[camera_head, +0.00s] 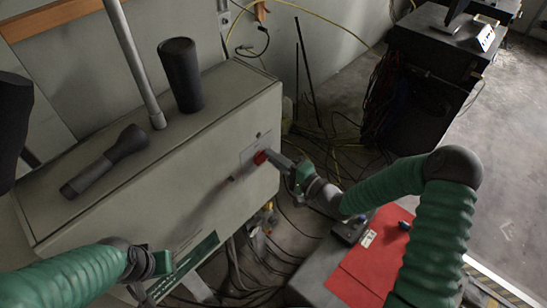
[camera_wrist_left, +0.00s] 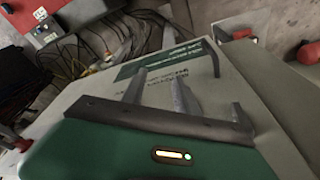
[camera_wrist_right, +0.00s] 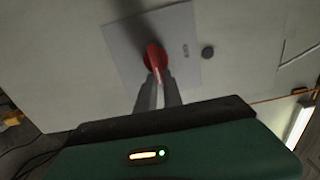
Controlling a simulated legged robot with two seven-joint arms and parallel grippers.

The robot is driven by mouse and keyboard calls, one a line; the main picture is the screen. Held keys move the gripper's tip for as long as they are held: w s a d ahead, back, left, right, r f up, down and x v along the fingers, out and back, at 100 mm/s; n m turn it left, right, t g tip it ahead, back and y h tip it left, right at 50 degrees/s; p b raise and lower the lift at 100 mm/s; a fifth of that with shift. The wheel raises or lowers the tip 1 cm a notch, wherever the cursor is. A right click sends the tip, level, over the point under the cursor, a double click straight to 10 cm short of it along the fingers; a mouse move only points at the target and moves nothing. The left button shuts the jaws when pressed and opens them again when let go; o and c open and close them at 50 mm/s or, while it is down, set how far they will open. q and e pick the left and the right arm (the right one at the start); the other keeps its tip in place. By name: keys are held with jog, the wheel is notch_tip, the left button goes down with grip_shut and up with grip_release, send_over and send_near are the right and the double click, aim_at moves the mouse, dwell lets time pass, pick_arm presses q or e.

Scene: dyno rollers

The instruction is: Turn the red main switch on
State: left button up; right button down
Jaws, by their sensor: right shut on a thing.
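The red main switch (camera_head: 260,158) is on a pale plate on the front face of the grey cabinet (camera_head: 225,140). In the right wrist view the red switch (camera_wrist_right: 155,57) stands out from its plate, tilted a little from upright. My right gripper (camera_head: 269,157) is shut on the switch's handle; its fingers (camera_wrist_right: 158,88) lie on both sides of it. My left gripper (camera_head: 143,292) is low at the cabinet's front, near a green label. In the left wrist view its fingers (camera_wrist_left: 160,92) are apart, with nothing between them.
A black cylinder (camera_head: 181,75) and a dark torch-shaped object (camera_head: 105,160) are on the cabinet top, beside a grey pipe (camera_head: 135,60). Cables cover the floor right of the cabinet. A red panel (camera_head: 372,262) lies below my right arm. A black cart (camera_head: 430,75) stands behind.

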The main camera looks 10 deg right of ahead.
jog(key=shift+f, duration=0.25)
jog(key=c, duration=1.7)
grip_release()
jog(key=shift+d, duration=0.1)
jog(key=shift+o, duration=1.1)
jog(key=shift+w+d, duration=0.1)
jog(key=b+v, duration=0.5)
jog(key=v, duration=1.2)
jog(key=shift+w, duration=0.1)
